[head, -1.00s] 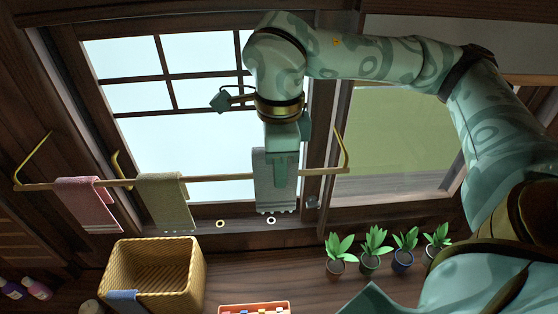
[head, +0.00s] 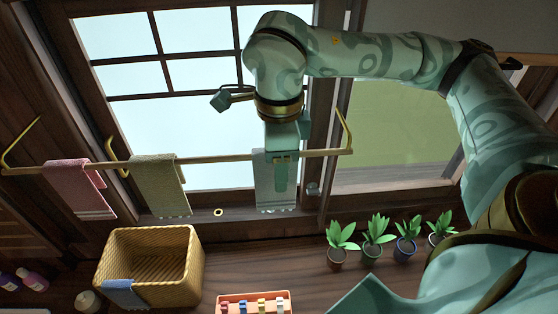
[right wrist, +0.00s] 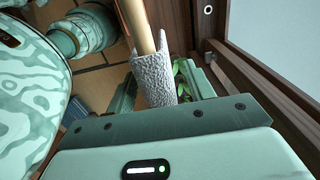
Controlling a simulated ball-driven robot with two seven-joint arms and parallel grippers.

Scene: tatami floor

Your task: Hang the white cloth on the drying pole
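The white cloth (head: 264,190) hangs over the drying pole (head: 220,158), near the pole's right end. In the right wrist view the cloth (right wrist: 156,82) is folded over the pole (right wrist: 139,24), with one layer on each side. My right gripper (head: 280,168) reaches down from above at the cloth and covers part of it. In the right wrist view its fingers (right wrist: 163,92) stand apart on either side of the cloth, with a gap at the right one. My left gripper is not in view.
A pink towel (head: 77,190) and an olive towel (head: 158,185) hang farther left on the pole. Below are a wicker basket (head: 185,285) with a blue cloth (head: 124,294) over its rim, an orange tray of pegs (head: 222,309) and several potted plants (head: 372,242). A window stands behind.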

